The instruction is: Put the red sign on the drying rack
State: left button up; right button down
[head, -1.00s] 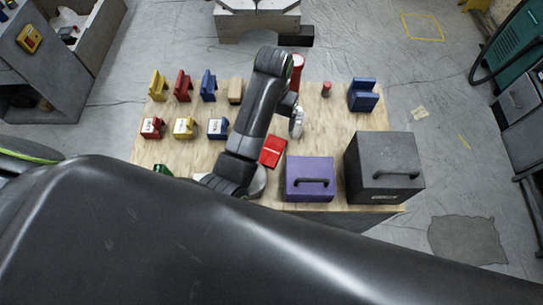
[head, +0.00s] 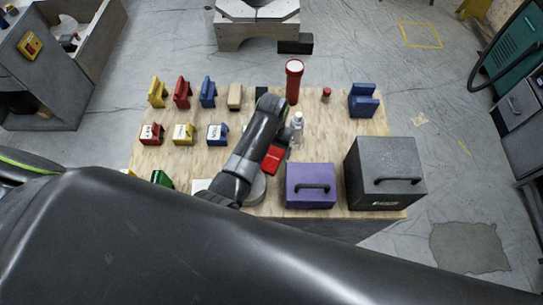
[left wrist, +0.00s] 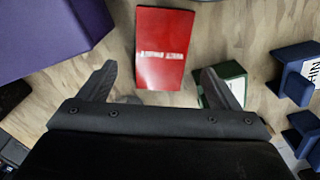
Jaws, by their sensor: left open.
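The red sign (head: 272,160) is a flat red rectangle with a line of pale lettering, lying on the wooden table (head: 340,125). It also shows at the top of the left wrist view (left wrist: 163,48). My left gripper (head: 287,143) is over the table by the sign and partly hidden by its own arm. In the left wrist view, its two fingers (left wrist: 162,78) are spread and empty, with the sign beyond and between them. I cannot tell which object is the drying rack. My right gripper is not in view.
A purple box (head: 310,187) and a dark grey box (head: 386,174) stand right of the sign. A green block (head: 162,179) is at the left front. Coloured holders, including a yellow one (head: 157,92), stand at the left. A red cylinder (head: 293,84) and white bottle (head: 297,121) stand behind.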

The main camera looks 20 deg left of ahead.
aim_at(272, 156)
pick_arm(q)
jog(key=shift+a+f, duration=0.1)
jog(key=shift+f, duration=2)
jog(key=shift+c, duration=0.5)
jog(key=c, duration=1.1)
jog(key=shift+o, duration=0.2)
jog(key=shift+r, duration=0.2)
notch_tip(272, 156, up, 14)
jog(key=b, duration=0.1)
jog(key=shift+r, duration=0.2)
